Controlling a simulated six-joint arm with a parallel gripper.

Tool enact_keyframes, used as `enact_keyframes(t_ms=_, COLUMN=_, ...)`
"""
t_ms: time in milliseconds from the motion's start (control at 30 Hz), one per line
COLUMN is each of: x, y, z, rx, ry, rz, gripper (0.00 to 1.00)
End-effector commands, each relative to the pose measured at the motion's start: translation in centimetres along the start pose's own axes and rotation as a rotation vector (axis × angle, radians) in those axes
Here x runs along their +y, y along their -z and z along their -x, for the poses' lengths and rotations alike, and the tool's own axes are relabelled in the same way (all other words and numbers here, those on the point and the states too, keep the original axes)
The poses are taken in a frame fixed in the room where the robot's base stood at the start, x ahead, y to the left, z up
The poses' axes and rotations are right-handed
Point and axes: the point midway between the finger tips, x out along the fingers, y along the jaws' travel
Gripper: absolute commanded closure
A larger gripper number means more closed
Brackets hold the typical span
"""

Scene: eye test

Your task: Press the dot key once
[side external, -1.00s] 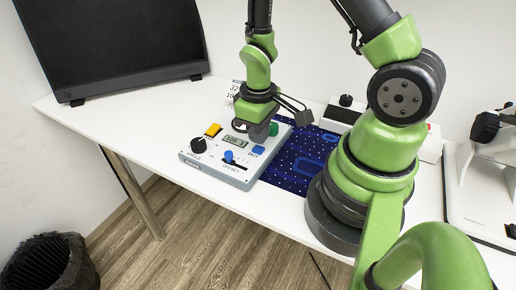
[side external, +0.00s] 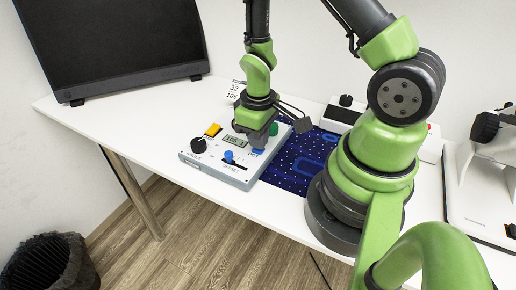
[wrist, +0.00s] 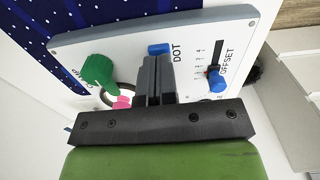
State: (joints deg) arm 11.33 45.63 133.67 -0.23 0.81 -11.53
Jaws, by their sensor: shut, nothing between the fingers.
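The dot key is a small blue key (side external: 257,152) labelled DOT on the front right of a light grey control box (side external: 241,181). In the wrist view the blue key (wrist: 160,48) shows just past the fingertips. My gripper (side external: 258,145) is shut and empty, pointing down over the key and hiding part of it. In the wrist view the closed fingers (wrist: 158,62) are lined up with the key. I cannot tell whether the tips touch it.
Close by on the box are a green knob (wrist: 99,71), a pink part (wrist: 122,102), a blue OFFSET slider (side external: 228,156), a yellow key (side external: 213,130) and a black knob (side external: 198,146). A dark blue patterned mat (side external: 289,176) lies to the right. A monitor (side external: 110,45) stands behind left.

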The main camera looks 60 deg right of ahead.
Motion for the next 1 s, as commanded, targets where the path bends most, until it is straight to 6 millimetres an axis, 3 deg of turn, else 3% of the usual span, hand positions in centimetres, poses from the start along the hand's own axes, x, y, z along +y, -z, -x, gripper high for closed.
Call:
enact_keyframes(t_ms=700, x=0.0, y=0.0, z=-1.1, rx=-0.001, ry=0.0, rz=-0.001, gripper=1.0)
enact_keyframes(t_ms=1000, x=0.0, y=0.1, z=0.6, rx=0.004, ry=-0.001, rz=-0.001, gripper=1.0)
